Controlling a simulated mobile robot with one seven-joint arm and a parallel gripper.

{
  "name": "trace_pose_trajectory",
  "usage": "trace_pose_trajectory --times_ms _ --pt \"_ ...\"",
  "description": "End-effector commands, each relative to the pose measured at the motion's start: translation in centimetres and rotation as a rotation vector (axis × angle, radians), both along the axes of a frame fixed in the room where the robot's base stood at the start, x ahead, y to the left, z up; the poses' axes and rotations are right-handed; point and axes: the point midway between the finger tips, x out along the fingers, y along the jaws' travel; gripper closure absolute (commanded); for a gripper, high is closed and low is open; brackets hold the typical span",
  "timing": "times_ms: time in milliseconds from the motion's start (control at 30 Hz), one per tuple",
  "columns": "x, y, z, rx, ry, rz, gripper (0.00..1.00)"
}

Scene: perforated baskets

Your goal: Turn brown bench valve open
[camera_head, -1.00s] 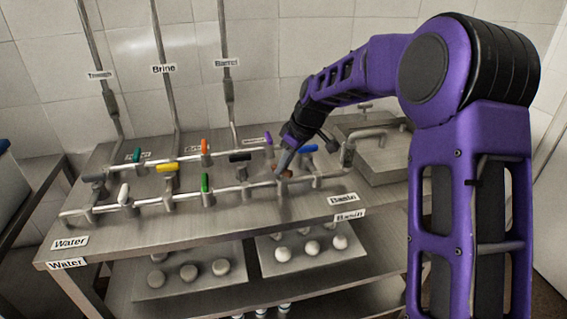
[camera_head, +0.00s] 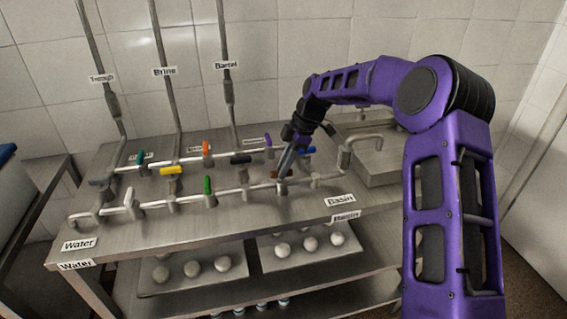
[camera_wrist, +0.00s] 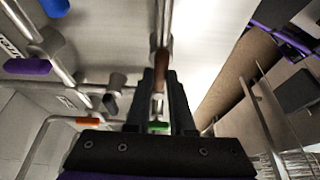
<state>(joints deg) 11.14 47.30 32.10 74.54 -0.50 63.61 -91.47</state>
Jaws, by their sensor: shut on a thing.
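The brown valve handle (camera_wrist: 161,61) sits between my fingertips in the wrist view. In the head view my gripper (camera_head: 281,177) reaches down to the front pipe near its right part, and its fingers cover most of the brown handle (camera_head: 274,174). My gripper (camera_wrist: 161,72) is shut on this handle. The handle looks roughly in line with the pipe in the wrist view, but my fingers hide its pivot, so its exact angle is unclear.
Other handles stand close by: black (camera_head: 241,159), purple (camera_head: 268,140), blue (camera_head: 307,150), green (camera_head: 208,187) and yellow (camera_head: 171,170). A bent pipe (camera_head: 345,155) rises to the right, beside a steel basin (camera_head: 385,165). The front bench top (camera_head: 230,225) is clear.

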Motion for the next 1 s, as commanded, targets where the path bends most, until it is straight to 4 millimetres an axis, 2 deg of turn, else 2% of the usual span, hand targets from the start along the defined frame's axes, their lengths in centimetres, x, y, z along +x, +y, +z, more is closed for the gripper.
trace_pose_trajectory --times_ms 667,700,800,833,1000 --pt "0.03 -0.07 -0.08 -0.003 0.0 0.058 1.0" --pt "0.03 -0.07 -0.08 -0.003 0.0 0.058 0.72" --pt "0.02 -0.06 -0.06 -0.002 0.0 0.056 0.54" --pt "0.03 -0.05 -0.05 -0.002 0.0 0.056 0.49" --pt "0.04 -0.02 -0.03 -0.001 0.001 0.056 0.49"
